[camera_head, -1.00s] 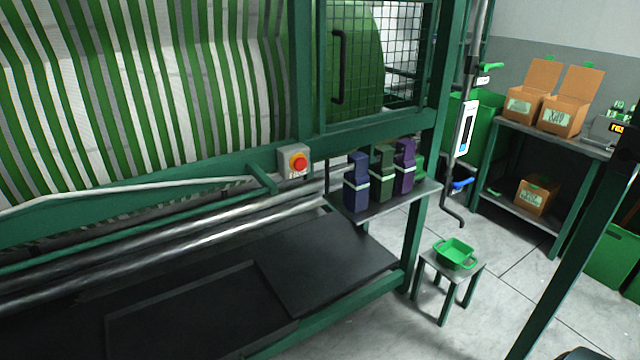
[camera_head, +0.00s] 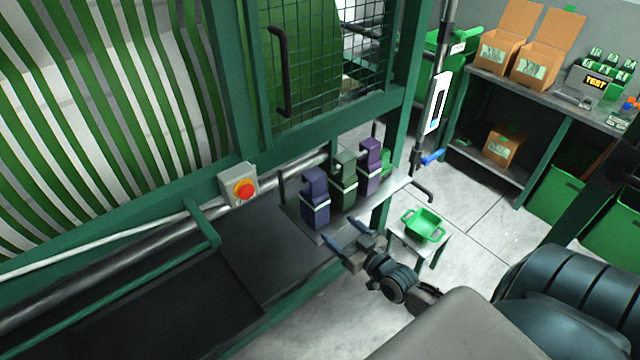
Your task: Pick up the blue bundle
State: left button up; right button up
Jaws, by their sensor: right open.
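The blue bundle (camera_head: 315,205) stands upright on a small shelf (camera_head: 322,240) on the machine's side, with a pale band around its middle. It is the leftmost of three bundles. My right gripper (camera_head: 342,243) is open and empty. In the picture it is just below and right of the blue bundle, near the shelf's front edge, and appears apart from it. My left gripper is out of view.
A dark green bundle (camera_head: 345,182) and a purple bundle (camera_head: 369,166) stand right of the blue one. A green basin (camera_head: 424,226) sits on a stool. A red-buttoned box (camera_head: 239,186) is to the left. A workbench with open cartons (camera_head: 543,64) stands behind.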

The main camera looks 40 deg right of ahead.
aim_at(324, 216)
jog(key=w, duration=0.1)
jog(key=w+b, duration=0.1)
jog(key=w+a+r+b, duration=0.1)
jog(key=w, duration=0.1)
jog(key=shift+w+f, duration=0.2)
jog(key=shift+w, duration=0.55)
jog(key=shift+w+f+b, duration=0.15)
jog(key=shift+w+b, duration=0.2)
jog(key=shift+b, duration=0.1)
jog(key=w+b, duration=0.2)
jog(key=w, duration=0.1)
jog(key=shift+w+a, duration=0.1)
jog(key=shift+a, duration=0.3)
jog(key=shift+w, duration=0.55)
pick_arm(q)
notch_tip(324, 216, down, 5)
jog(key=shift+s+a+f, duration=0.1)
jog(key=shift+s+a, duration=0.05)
pick_arm(e)
jog(key=shift+s, duration=0.1)
jog(key=shift+c, duration=1.3)
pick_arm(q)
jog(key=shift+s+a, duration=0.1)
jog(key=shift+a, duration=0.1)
pick_arm(e)
jog(key=c, duration=0.9)
